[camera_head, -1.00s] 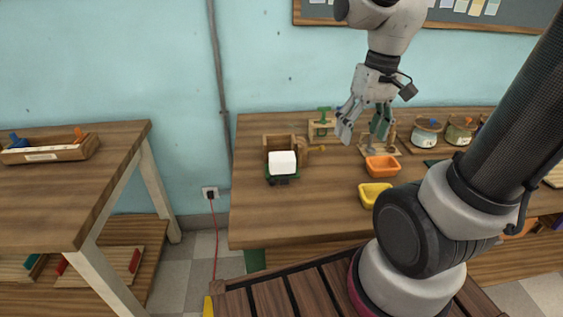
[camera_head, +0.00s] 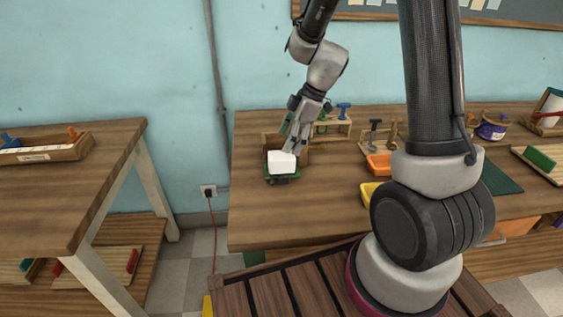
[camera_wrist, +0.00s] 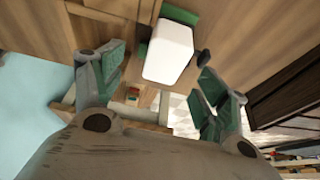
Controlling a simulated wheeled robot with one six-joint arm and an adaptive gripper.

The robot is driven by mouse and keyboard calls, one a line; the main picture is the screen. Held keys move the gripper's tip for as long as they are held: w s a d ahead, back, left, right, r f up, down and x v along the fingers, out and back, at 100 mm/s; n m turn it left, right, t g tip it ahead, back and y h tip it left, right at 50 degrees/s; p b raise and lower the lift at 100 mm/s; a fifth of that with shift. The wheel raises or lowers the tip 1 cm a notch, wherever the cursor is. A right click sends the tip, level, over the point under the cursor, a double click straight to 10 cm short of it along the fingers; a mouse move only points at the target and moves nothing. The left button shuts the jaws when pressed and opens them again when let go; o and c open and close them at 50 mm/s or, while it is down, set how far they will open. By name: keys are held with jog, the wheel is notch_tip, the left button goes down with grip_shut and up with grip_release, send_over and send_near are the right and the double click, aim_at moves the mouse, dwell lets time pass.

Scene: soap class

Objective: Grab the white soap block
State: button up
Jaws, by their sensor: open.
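The white soap block (camera_head: 281,161) sits on a small dark green holder (camera_head: 283,178) near the left end of the wooden table. It also shows in the wrist view (camera_wrist: 169,51), with a green part of the holder beside it. My gripper (camera_head: 290,140) is just above and behind the block in the head view, angled down toward it. In the wrist view my gripper (camera_wrist: 152,85) has its green-padded fingers spread wide to the left and right, and the block lies beyond and between them. Nothing is held. I cannot tell the exact gap between fingertips and block.
A wooden box (camera_head: 270,141) stands right behind the block. Tool racks (camera_head: 331,126) stand at the back. The tabletop (camera_head: 280,220) in front of the block is clear.

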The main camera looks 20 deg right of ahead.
aim_at(283, 155)
jog(key=x, duration=0.6)
jog(key=shift+s+a+f, duration=0.25)
jog(key=shift+s+f, duration=0.05)
jog(key=shift+s, duration=0.05)
jog(key=c, duration=1.3)
jog(key=shift+o, duration=0.2)
